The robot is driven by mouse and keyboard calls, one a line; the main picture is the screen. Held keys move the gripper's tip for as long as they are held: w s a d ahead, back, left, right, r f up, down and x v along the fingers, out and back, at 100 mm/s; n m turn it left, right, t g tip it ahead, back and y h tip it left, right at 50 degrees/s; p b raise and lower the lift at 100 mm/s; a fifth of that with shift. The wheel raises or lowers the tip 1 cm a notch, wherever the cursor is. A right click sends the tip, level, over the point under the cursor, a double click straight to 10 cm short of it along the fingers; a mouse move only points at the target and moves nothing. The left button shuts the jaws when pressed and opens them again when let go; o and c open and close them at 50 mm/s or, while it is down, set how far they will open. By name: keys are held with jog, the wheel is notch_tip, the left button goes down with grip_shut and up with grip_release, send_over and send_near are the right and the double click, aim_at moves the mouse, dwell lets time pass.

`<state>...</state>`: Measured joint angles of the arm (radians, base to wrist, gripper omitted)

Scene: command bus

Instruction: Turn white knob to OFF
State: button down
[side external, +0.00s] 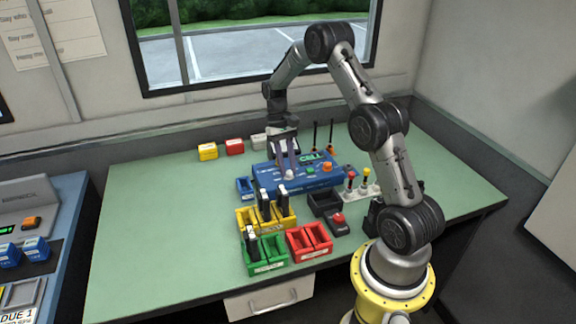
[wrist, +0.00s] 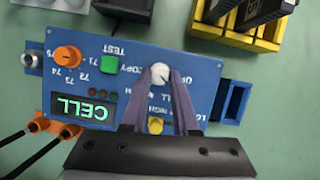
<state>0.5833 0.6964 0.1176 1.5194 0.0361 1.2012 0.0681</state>
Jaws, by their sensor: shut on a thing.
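The white knob (side external: 289,174) is on the top face of the blue box (side external: 262,180). In the wrist view the white knob (wrist: 160,72) sits between the fingertips of my gripper (wrist: 160,80), and the blue box (wrist: 205,75) fills the middle. My gripper (side external: 287,164) points down at the knob and is shut on it. White lettering beside the knob appears upside down; one label next to it looks like OFF. The knob's exact pointer direction is hard to make out.
On the box are an orange knob (wrist: 67,58), a green button (wrist: 108,64), a yellow knob (wrist: 155,125) and a lit display reading CELL (wrist: 82,109). Yellow bins (side external: 262,219), green bins (side external: 265,256) and red bins (side external: 310,242) stand in front. The table's left side is clear.

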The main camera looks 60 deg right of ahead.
jog(key=n, duration=0.1)
jog(key=n+h, duration=0.1)
jog(key=n, duration=0.1)
jog(key=shift+w+a+n+g, duration=0.15)
jog(key=shift+n+g, duration=0.15)
jog(key=shift+a+n+h, duration=0.15)
jog(key=shift+n+h, duration=0.75)
jog(key=shift+n, duration=1)
jog(key=c, duration=0.7)
grip_release()
jog(key=shift+r, duration=0.1)
jog(key=v, duration=1.3)
jog(key=shift+w+r, duration=0.3)
jog(key=shift+a, duration=0.15)
